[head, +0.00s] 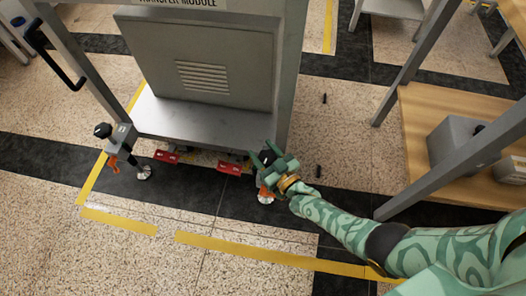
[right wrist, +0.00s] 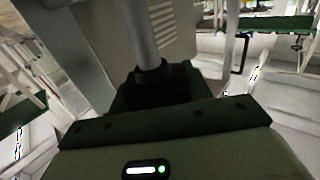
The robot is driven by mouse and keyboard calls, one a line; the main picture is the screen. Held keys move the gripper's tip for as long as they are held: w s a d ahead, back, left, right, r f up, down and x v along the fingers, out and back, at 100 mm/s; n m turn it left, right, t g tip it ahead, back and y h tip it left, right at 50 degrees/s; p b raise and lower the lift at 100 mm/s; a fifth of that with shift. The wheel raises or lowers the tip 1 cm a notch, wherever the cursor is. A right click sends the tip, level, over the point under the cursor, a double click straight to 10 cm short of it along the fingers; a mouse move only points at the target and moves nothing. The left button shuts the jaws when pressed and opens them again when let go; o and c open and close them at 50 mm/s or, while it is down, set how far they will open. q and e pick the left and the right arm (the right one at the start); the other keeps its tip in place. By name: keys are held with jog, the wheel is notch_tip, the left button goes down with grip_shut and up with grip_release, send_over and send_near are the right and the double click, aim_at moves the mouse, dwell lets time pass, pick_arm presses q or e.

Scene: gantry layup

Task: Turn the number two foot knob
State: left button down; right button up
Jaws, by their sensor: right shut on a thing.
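The transfer module (head: 205,70) stands on the floor with a levelling foot at each front corner. At its right corner, my right gripper (head: 270,157) is shut on a black foot knob, mostly hidden by the green fingers. In the right wrist view the black knob (right wrist: 155,82) sits between the fingers, below a grey post. The white foot pad (head: 265,196) and an orange tab show beneath the gripper. The left corner's foot has its own black knob (head: 103,130), orange tab (head: 112,163) and pad (head: 144,173). I cannot read any foot number. My left gripper is out of view.
A wooden bench (head: 420,120) with grey legs stands to the right, near my right arm. Yellow floor tape (head: 270,254) crosses open floor in front.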

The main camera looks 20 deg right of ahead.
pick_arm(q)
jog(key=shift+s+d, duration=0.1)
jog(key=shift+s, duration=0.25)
pick_arm(e)
jog(key=o, duration=1)
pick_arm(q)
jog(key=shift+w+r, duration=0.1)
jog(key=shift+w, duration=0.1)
pick_arm(e)
jog(key=shift+s, duration=0.15)
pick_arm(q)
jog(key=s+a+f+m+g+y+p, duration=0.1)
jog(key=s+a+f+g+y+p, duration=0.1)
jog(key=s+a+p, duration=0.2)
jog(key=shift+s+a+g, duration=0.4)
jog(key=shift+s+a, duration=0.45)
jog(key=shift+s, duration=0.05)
pick_arm(e)
jog(key=v, duration=1.6)
jog(key=shift+s, duration=0.1)
